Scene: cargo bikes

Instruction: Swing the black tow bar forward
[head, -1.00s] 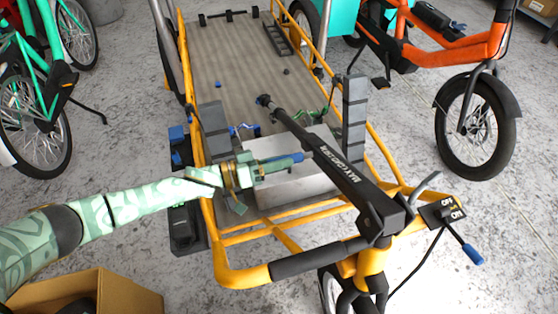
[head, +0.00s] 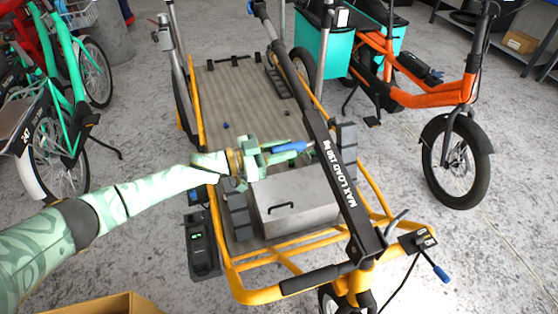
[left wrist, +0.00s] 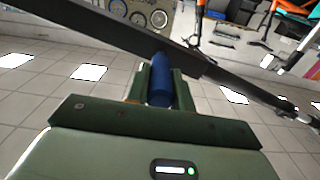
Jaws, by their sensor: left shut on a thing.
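The black tow bar (head: 325,148), lettered with a max load in white, slants over the yellow cargo bike (head: 262,295). Its near end is at the bike's front frame, and its far end is up at the top of the head view. A blue grip (head: 290,147) sticks out from its side. My left gripper (head: 276,151) is shut on this grip, left of the bar. In the left wrist view the blue grip (left wrist: 160,82) stands between my fingers, with the bar (left wrist: 110,30) crossing just beyond. My right gripper is not in view.
A grey box (head: 295,205) with a black handle sits on the bike's deck (head: 235,90) under the bar. An orange bike (head: 430,95) stands at right and green bikes (head: 65,75) at left. A cardboard box (head: 110,305) is at the lower left.

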